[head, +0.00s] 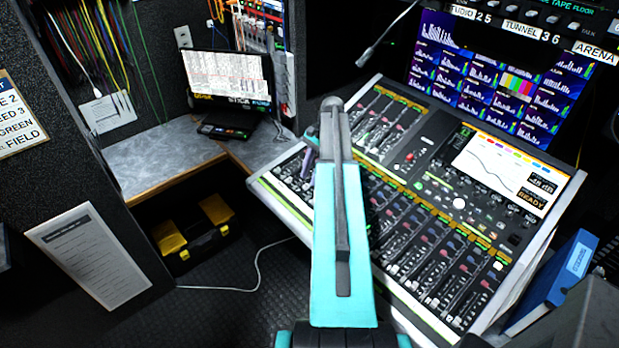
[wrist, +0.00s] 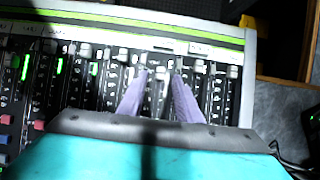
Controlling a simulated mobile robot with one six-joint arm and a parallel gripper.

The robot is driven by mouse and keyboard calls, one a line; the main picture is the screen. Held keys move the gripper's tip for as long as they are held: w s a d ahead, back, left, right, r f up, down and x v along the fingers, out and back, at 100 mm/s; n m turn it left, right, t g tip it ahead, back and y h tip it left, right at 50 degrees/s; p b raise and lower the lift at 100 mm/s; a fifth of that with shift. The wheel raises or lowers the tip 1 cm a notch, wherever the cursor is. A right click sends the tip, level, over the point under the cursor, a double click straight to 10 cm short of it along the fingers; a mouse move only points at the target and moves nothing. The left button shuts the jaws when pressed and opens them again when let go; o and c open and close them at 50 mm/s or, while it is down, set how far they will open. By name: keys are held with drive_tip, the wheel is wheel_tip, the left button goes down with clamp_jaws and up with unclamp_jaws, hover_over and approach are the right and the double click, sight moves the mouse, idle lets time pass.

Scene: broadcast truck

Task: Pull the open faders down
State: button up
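The mixing console (head: 425,150) stands at the right in the head view, with rows of faders (head: 440,262) along its sloped face. In the wrist view a row of pale fader caps (wrist: 122,54) sits at slightly different heights in black slots. Green lights show beside several channels at the left of that view. My gripper (wrist: 159,72) has two purple fingers, spread apart over this row. One fader cap (wrist: 160,73) shows between the fingertips; I cannot tell whether they touch it. In the head view my gripper (head: 308,160) is at the console's left end, partly hidden by my arm.
A monitor (head: 228,80) stands on the grey side desk (head: 160,160) at the left. A toolbox (head: 195,235) with yellow parts is on the floor below. A blue binder (head: 556,280) is at the right of the console. A gooseneck (head: 385,35) hangs above its back.

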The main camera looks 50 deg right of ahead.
sight(306, 187)
drive_tip(key=shift+p+x, duration=0.3)
drive_tip(key=shift+x, duration=1.05)
clamp_jaws()
